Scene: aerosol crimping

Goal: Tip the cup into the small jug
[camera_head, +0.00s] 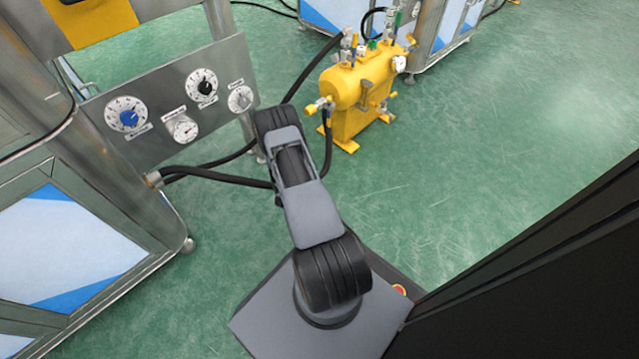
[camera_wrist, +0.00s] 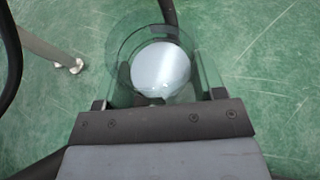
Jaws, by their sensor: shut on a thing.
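In the wrist view my gripper (camera_wrist: 158,101) is shut on a clear glass cup (camera_wrist: 120,62), with a jaw at each side of it. I look into the cup from above, and a pale, whitish disc of contents (camera_wrist: 161,68) shows inside. The green floor shows through its wall. No small jug shows in either view. In the head view my arm reaches away from me, and my gripper and the cup are hidden behind it.
A steel machine with a panel of dials (camera_head: 168,105) stands at the left. A yellow tank unit (camera_head: 360,90) with valves stands on the floor beyond my arm. Black hoses (camera_head: 225,177) run close by my arm. The green floor (camera_head: 480,150) at the right is clear.

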